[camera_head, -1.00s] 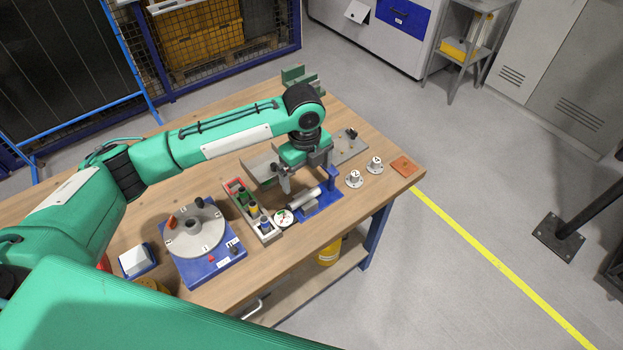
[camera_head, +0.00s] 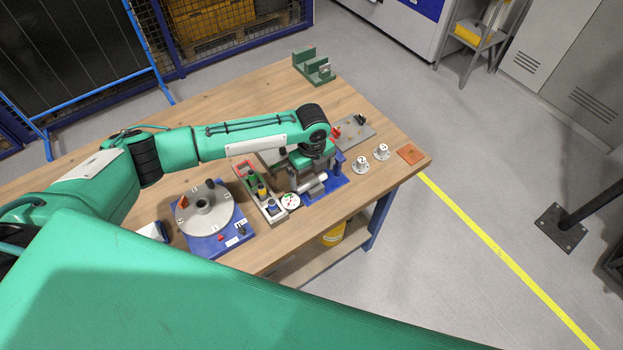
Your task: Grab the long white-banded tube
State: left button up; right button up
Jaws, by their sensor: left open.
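My left gripper (camera_head: 306,183) is open, pointing down over the blue fixture (camera_head: 333,186) near the right end of the bench. A pale grey cylinder (camera_head: 314,189) lies at the fixture, right under and between the fingers as far as I can see. My wrist covers part of it, and contact cannot be told. No white band can be made out clearly on any tube at this size. My right gripper is not in view.
A round grey turntable on a blue base (camera_head: 220,244) stands to the left. A round dial (camera_head: 290,201) sits by the tray. Two flanged metal pieces (camera_head: 360,164), a grey plate (camera_head: 354,131), an orange pad (camera_head: 411,154) and a green bracket (camera_head: 314,67) lie around.

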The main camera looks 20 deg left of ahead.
aim_at(312, 183)
pick_arm(q)
notch_tip(312, 183, down, 2)
jog(key=shift+f+p, duration=0.1)
jog(key=shift+p, duration=0.25)
jog(key=shift+f, duration=0.3)
jog(key=c, duration=0.7)
jog(key=shift+c, duration=0.2)
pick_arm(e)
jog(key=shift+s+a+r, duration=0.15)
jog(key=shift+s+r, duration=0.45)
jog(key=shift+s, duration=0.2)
pick_arm(q)
jog(key=shift+r, duration=0.15)
